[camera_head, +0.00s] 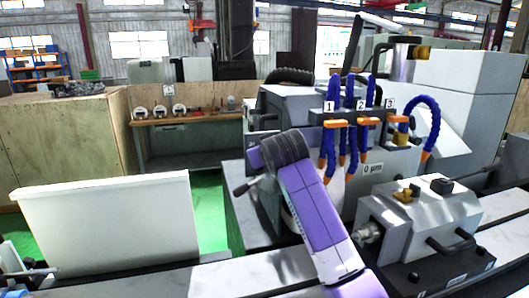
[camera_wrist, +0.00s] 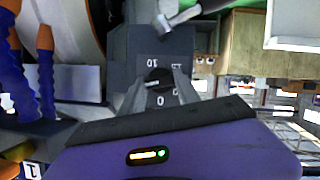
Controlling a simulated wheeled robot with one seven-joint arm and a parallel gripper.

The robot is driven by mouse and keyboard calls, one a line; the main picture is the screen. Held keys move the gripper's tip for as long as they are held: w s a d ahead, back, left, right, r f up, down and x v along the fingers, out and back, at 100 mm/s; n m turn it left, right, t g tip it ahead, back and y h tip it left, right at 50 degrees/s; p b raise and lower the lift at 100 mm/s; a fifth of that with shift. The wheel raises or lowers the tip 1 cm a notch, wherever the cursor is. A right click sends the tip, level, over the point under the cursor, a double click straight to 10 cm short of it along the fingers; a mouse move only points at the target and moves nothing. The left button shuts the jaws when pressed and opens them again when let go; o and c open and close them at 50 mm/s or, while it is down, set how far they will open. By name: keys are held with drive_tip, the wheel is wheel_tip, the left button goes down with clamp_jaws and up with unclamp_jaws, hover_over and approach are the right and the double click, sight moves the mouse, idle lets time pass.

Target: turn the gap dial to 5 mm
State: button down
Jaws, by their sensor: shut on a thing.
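The gap dial (camera_wrist: 159,76) shows in the wrist view as a dark round knob on a dark grey panel with white numbers around it. A 10 and a 15 show above the knob and a 0 below it. My gripper (camera_wrist: 162,84) is shut on the knob, with one grey finger on each side. The fingers cover part of the scale, and I cannot tell which number the knob points to. In the head view my purple arm hides the dial and my fingertips.
Blue coolant hoses (camera_head: 361,130) with orange ends hang close to the right of my arm; they also show at the left in the wrist view (camera_wrist: 47,75). A metal headstock block (camera_head: 420,215) stands at right. A white panel (camera_head: 110,225) stands at left.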

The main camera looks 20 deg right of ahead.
drive_tip(key=shift+f, duration=0.25)
drive_tip(key=c, duration=0.9)
unclamp_jaws()
drive_tip(key=shift+r, duration=0.15)
drive_tip(key=shift+s, duration=0.1)
drive_tip(key=b+v, duration=0.2)
drive_tip(key=v, duration=0.5)
drive_tip(key=shift+s, duration=0.25)
drive_tip(key=shift+r, duration=0.1)
